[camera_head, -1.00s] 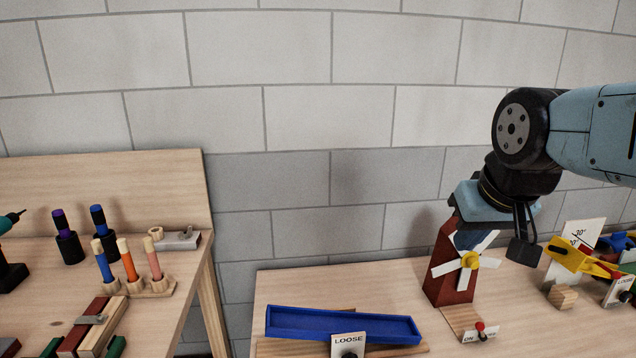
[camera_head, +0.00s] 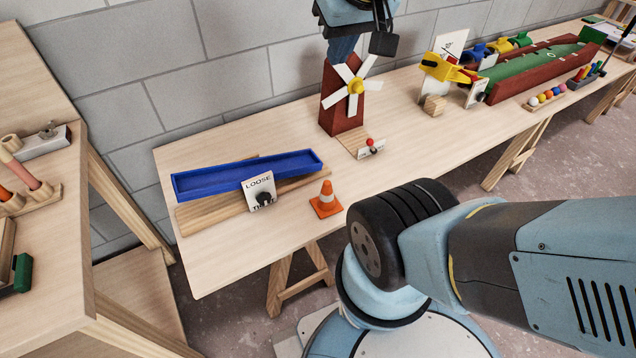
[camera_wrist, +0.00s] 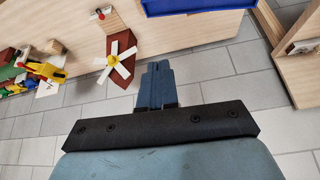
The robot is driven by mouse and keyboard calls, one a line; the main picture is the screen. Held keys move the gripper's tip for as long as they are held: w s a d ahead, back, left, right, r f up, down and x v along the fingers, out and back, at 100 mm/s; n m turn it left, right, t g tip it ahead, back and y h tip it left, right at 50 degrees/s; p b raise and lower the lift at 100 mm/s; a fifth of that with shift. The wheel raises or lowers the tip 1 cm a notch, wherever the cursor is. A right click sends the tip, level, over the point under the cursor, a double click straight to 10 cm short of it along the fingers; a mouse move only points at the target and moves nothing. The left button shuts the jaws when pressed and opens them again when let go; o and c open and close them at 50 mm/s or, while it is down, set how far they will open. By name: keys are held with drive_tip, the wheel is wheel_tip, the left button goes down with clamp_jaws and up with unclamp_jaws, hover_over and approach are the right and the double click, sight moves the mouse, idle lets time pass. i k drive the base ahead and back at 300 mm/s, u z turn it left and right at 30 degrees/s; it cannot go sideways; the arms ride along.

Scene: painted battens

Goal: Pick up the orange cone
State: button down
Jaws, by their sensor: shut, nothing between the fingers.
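The orange cone (camera_head: 326,200) with white bands stands upright on its square orange base. It is near the front edge of the middle wooden table, just right of the blue tray. The wrist view does not show it. My gripper (camera_head: 342,47) is at the top of the head view, by the top of the red windmill and well behind and above the cone. In the wrist view, the blue fingers (camera_wrist: 156,80) are together with nothing between them.
The red windmill (camera_head: 339,117) stands behind the cone, with a small switch sign (camera_head: 371,149) before it. The blue tray (camera_head: 245,178) and LOOSE/TIGHT dial (camera_head: 260,192) are left of the cone. Bare tabletop (camera_head: 230,245) lies front left; my arm crosses lower right.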

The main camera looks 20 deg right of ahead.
sight(325, 205)
drive_tip(key=u, duration=2)
drive_tip(key=k, duration=1.35)
drive_tip(key=z, duration=0.15)
